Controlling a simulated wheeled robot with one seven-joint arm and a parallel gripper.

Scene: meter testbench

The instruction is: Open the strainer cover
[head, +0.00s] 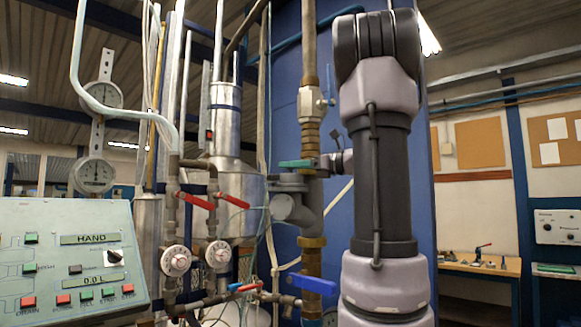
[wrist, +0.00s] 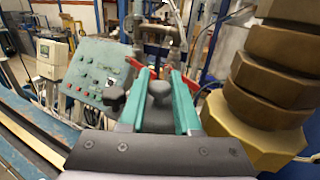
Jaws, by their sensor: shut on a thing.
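The grey strainer (head: 310,200) is on the vertical pipe in the head view, between brass fittings. My gripper (head: 297,163), with green fingers, is at its upper part, reaching in from the right. In the wrist view, my gripper (wrist: 160,85) has its two green fingers on either side of a dark grey knobbed part (wrist: 158,92), which appears to be the strainer cover. The fingers are shut on it. A smaller dark knob (wrist: 115,99) shows just left of the left finger. My fingers hide part of the cover, and whether it is loosened cannot be told.
Large brass fittings (wrist: 272,95) stand close on the right in the wrist view. A blue-handled valve (head: 314,284) is below the strainer. Red-handled valves (head: 232,200) and round meters (head: 176,261) stand to the left, beside a control panel (head: 65,265).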

